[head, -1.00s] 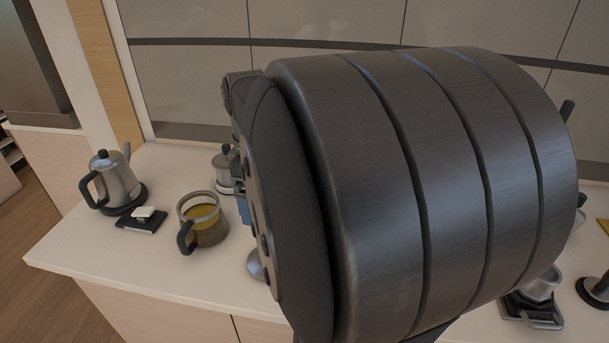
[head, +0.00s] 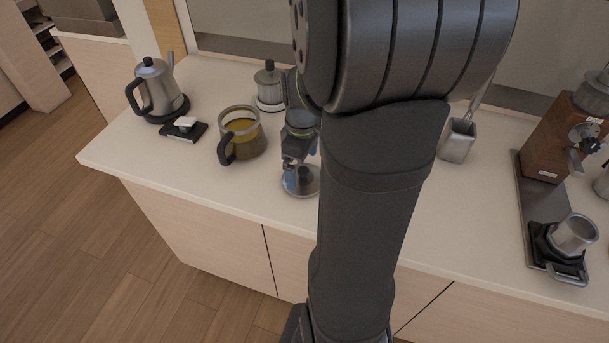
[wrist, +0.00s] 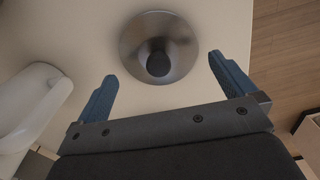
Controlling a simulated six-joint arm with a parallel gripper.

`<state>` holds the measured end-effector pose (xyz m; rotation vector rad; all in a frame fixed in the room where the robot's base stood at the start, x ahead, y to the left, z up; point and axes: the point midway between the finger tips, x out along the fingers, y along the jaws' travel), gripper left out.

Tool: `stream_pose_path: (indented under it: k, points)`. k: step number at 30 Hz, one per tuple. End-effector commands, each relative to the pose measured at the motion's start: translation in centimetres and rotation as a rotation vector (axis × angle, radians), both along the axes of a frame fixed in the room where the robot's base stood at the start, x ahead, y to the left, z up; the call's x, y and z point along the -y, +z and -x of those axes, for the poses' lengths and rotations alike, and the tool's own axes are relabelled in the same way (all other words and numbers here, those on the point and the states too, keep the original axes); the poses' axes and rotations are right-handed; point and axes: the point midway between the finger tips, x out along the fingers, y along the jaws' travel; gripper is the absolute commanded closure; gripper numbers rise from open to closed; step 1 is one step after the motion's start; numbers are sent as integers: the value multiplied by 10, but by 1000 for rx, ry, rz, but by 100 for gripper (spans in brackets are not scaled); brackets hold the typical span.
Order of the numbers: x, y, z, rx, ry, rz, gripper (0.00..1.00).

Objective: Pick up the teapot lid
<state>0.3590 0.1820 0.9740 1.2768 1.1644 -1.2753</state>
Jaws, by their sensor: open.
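The teapot lid (head: 302,184), a round silver disc with a dark knob, lies on the pale counter near its front edge. In the wrist view the lid (wrist: 180,35) shows whole, its knob near the middle. My gripper (wrist: 162,67) is open, with its two blue fingers apart and the lid just beyond and between the tips. In the head view my gripper (head: 297,160) points down over the lid and partly hides it. A glass pot (head: 240,140) with yellow liquid and a dark handle, its top open, stands left of the lid.
A steel kettle (head: 152,88), a small black scale (head: 184,130) and a lidded canister (head: 268,85) stand at the left and back. A wooden grinder (head: 550,140) and a metal cup (head: 574,232) are at the right. A white rounded object (wrist: 30,105) is left in the wrist view.

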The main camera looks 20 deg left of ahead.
Motion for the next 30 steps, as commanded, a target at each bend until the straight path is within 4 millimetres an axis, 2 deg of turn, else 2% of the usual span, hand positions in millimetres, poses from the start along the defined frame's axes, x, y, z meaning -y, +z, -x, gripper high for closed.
stream_pose_path:
  k: [3, 7, 16, 17, 21, 30]
  points:
    - [3, -21, 0, -4, -1, 3, 0]
    - [3, -36, 0, -4, 0, 2, 0]
    - [2, -41, -1, 0, 0, 0, 0]
    - [2, -41, -1, 0, 0, 0, 2]
    - [2, -41, -1, 0, 0, 0, 29]
    - [2, -38, -1, 1, 0, 0, 30]
